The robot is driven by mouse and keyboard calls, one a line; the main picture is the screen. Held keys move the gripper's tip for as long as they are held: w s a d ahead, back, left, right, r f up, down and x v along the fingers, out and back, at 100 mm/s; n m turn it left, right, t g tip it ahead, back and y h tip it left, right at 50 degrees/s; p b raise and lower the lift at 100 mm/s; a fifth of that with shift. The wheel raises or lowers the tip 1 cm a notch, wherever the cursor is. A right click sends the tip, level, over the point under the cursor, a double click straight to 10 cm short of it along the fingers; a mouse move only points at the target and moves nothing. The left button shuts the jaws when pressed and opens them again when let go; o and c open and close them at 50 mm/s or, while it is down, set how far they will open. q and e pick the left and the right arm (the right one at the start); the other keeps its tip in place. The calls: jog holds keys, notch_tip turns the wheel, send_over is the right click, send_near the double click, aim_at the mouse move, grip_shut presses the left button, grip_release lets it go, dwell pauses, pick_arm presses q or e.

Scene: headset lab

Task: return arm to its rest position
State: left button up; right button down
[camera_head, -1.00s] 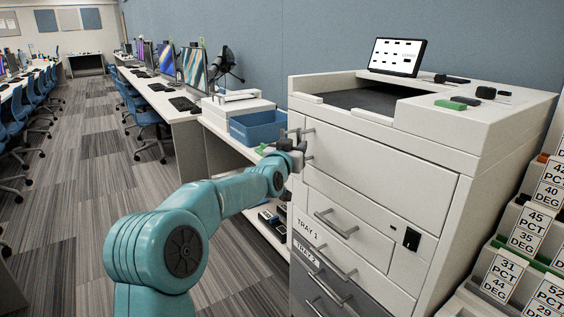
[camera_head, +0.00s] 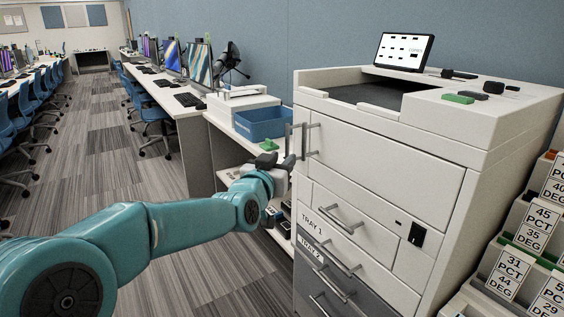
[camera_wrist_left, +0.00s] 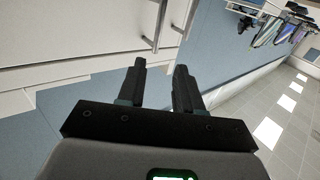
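My teal left arm comes in from the left in the head view. Its dark left gripper (camera_head: 276,162) is in front of the left edge of the white printer (camera_head: 385,160), below and beside the upper door's vertical handle (camera_head: 304,140). In the left wrist view, the two black fingers (camera_wrist_left: 160,85) stand apart with nothing between them. The handle (camera_wrist_left: 158,28) shows beyond the fingers there, apart from them. The printer's upper door and drawers look shut. My right gripper is not in view.
A blue bin (camera_head: 262,123) sits on the side shelf behind the gripper. The tray handles (camera_head: 340,218) stick out from the printer front. Label racks (camera_head: 515,265) stand at the right. Open carpeted floor (camera_head: 115,165) lies to the left.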

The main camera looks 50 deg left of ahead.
pick_arm(q)
jog(key=w+d+f+m+g+h, duration=0.1)
jog(key=d+f+g+h, duration=0.15)
jog(key=d+f, duration=0.6)
jog(key=w+d+f+g+h, duration=0.1)
jog(key=w+d+f+h, duration=0.15)
jog(key=f, duration=1.05)
jog(key=w+d+f+m+g+h, duration=0.1)
jog(key=d+f+g+h, duration=0.15)
jog(key=d+f, duration=0.65)
jog(key=s+d+f+g+h, duration=0.2)
jog(key=s+d+f, duration=0.25)
jog(key=f, duration=0.35)
jog(key=s+d+f+g+h, duration=0.1)
jog(key=s+d+f+g, duration=0.1)
jog(key=s+d+f, duration=0.4)
jog(key=s+d+f+m+g+h+p, duration=0.1)
jog(key=s+d+f+g, duration=0.25)
jog(key=s, duration=0.35)
jog(key=s+d+f+m+g+h+p, duration=0.1)
jog(key=s+d+f+g, duration=0.1)
jog(key=s+d+f, duration=0.4)
notch_tip(320, 180, up, 24)
jog(key=a+p, duration=0.1)
jog(key=p, duration=2)
jog(key=shift+a+f, duration=0.15)
